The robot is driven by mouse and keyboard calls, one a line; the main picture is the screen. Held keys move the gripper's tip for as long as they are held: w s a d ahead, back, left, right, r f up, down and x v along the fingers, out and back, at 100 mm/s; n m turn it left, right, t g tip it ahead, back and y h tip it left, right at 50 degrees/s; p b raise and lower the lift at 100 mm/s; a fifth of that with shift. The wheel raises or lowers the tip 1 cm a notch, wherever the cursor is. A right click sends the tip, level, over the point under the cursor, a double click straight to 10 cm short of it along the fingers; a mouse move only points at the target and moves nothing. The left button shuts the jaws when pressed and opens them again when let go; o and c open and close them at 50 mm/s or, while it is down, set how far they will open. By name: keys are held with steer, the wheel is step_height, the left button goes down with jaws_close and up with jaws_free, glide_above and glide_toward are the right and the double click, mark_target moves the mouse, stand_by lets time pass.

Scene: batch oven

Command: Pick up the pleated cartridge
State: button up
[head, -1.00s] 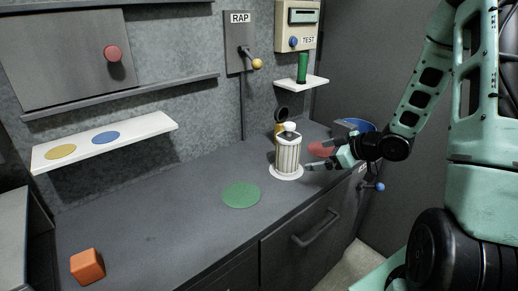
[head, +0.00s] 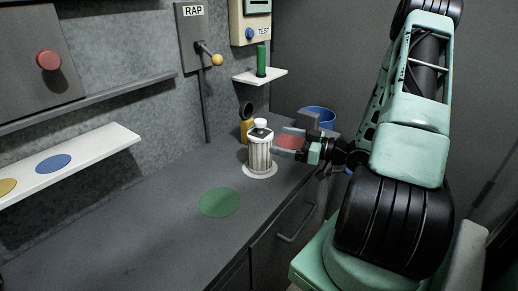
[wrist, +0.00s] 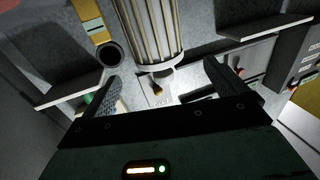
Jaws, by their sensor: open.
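The pleated cartridge (head: 260,156) is a pale ribbed cylinder with a dark and white top. It stands upright on a white disc (head: 249,173) on the grey counter. My gripper (head: 276,147) is at its right side, pointing at it, with the fingers level with its upper half. In the wrist view the cartridge (wrist: 152,32) shows ahead of the open fingers (wrist: 162,76), roughly centred between them. The jaws are empty; whether a finger touches the cartridge I cannot tell.
An orange-yellow object with a dark round top (head: 246,125) stands just behind the cartridge. A red disc (head: 291,141) and a blue bowl (head: 320,115) lie behind my gripper. A shelf (head: 260,76) holds a green cylinder (head: 261,61). The counter around the green disc (head: 219,202) is clear.

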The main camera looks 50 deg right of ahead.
mark_target(256, 132)
steer(key=x, duration=0.3)
steer(key=p+x, duration=0.1)
steer(key=x, duration=0.5)
steer(key=shift+w+f+p, duration=0.3)
steer(key=shift+w+p, duration=0.05)
steer(key=c, duration=1.4)
steer(key=shift+r, duration=0.15)
